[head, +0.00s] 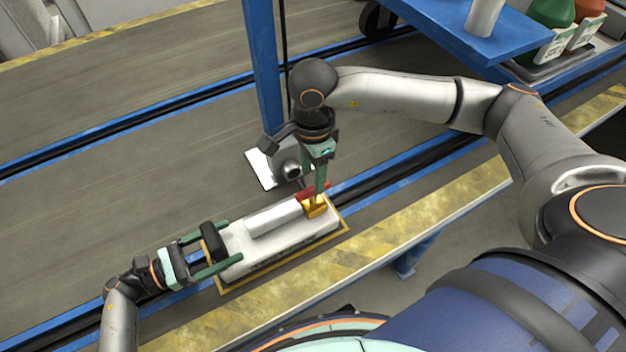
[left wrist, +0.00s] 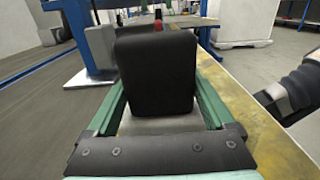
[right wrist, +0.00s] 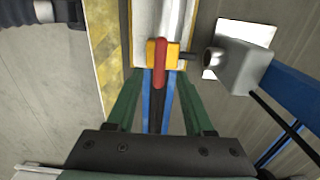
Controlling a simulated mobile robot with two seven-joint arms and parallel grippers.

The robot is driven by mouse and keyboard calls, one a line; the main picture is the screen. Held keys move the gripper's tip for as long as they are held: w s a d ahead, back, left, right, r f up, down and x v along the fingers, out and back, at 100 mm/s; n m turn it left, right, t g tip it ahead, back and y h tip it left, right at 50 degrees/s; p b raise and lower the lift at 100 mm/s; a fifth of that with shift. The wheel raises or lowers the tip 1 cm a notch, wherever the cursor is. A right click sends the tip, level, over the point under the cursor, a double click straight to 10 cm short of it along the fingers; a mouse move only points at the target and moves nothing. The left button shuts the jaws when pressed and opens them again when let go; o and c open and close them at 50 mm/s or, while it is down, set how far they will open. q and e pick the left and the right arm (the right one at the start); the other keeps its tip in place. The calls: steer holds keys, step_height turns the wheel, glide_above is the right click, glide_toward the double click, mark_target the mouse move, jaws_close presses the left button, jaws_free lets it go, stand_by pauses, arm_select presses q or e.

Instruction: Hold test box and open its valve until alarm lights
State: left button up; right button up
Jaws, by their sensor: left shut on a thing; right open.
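The test box (head: 290,245) is a long pale grey block with a raised rounded top, lying on the conveyor inside a yellow outline. Its black end block (head: 211,241) faces left and fills the middle of the left wrist view (left wrist: 155,72). My left gripper (head: 230,244) is shut on this end, one green finger along each side. At the other end is a valve with a yellow body (head: 316,209) and a red handle (right wrist: 159,62). My right gripper (head: 320,190) points down over the valve, open, its fingers either side of the handle. I cannot identify an alarm light.
A grey device (right wrist: 245,67) with a round nozzle stands beside the valve, close to my right gripper. A blue post (head: 263,75) rises behind it. A blue shelf (head: 475,30) and green and orange bottles (head: 552,14) are at upper right. The conveyor at left is clear.

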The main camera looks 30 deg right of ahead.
mark_target(313, 188)
step_height(313, 188, up, 8)
steer(key=shift+r, duration=0.15)
arm_select(q)
steer(key=o, duration=1.4)
steer(key=shift+o, duration=0.2)
steer(key=shift+a, duration=0.1)
